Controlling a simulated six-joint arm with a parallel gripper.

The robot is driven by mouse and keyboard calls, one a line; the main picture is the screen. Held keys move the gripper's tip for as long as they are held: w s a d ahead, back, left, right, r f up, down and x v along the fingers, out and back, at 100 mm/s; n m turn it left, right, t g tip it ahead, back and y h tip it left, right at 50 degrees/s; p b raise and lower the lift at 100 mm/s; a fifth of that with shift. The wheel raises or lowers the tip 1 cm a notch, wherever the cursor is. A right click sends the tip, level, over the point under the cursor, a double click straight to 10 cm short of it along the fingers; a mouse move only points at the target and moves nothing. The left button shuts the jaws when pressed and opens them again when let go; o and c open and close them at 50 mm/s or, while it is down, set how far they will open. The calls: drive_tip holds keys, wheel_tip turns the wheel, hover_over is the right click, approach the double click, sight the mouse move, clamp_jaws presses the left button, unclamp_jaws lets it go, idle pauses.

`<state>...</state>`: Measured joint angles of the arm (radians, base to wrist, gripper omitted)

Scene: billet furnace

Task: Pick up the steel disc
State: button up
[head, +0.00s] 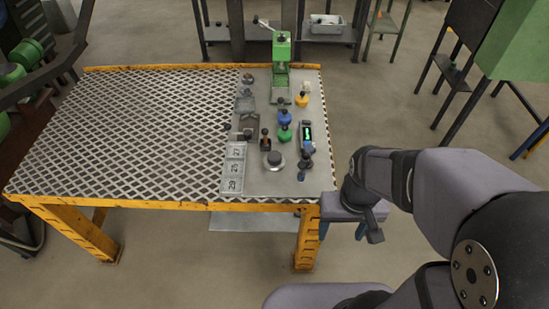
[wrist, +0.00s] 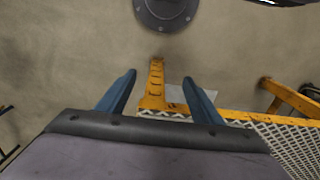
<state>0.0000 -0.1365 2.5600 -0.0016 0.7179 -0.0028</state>
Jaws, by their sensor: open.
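A round grey disc (head: 274,160) with a darker centre, which looks like the steel disc, lies on the plain grey strip on the right of the table, near its front. My gripper (head: 342,228) is off the table's front right corner, to the right of and nearer than the disc. In the wrist view its two blue fingers (wrist: 159,84) stand wide apart with nothing between them. The disc does not show in the wrist view; floor and a yellow table leg (wrist: 152,90) show there.
The table (head: 130,130) has a mesh top and yellow edges. Near the disc are numbered trays (head: 234,168), an orange-and-black item (head: 265,139), green and blue knobs (head: 285,126) and a dark meter (head: 307,136). A green press (head: 281,65) stands at the back. The left mesh is clear.

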drive_tip(key=w+a+r+t+p, duration=0.1)
drive_tip(key=w+a+r+p, duration=0.15)
drive_tip(key=w, duration=0.55)
drive_tip(key=n+t+b, duration=0.2)
drive_tip(key=t+b, duration=0.2)
hover_over(274, 156)
drive_tip(key=s, duration=0.4)
wheel_tip(274, 156, down, 7)
drive_tip(key=shift+y, duration=0.4)
drive_tip(key=shift+d+p+x, duration=0.25)
drive_tip(key=shift+p+x, duration=0.55)
drive_tip(key=shift+x, duration=1.05)
drive_tip(key=shift+d+p+x, duration=0.2)
drive_tip(key=shift+p+x, duration=0.55)
drive_tip(key=shift+x, duration=1.1)
drive_tip(key=shift+w, duration=0.15)
clamp_jaws()
